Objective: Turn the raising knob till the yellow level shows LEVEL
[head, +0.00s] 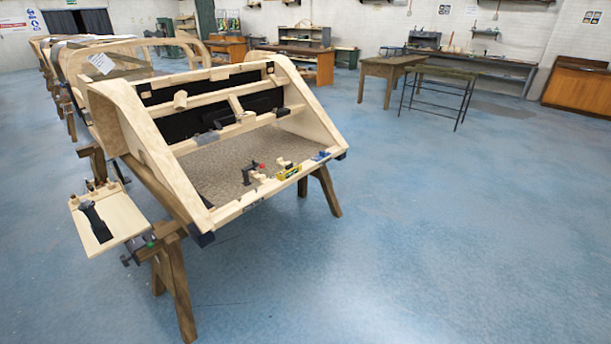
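A wooden bodyframe (168,165) stands on trestles left of the middle. The small yellow level (289,173) lies on its front rail, right of the middle of the rail; its bubble is too small to read. Left of the level is a black clamp-like tool (248,173) with a small red part at its top. A small green round part (150,241) shows below a side board, near the left trestle. I cannot tell which part is the raising knob. Neither of my grippers is in view.
The side board (126,215) holds a dark tool and small pegs. A trestle leg (177,290) stands at the front left, another (327,190) at the right. More wooden frames stand behind at left. Worktables line the back. The blue floor (430,240) is clear in front and right.

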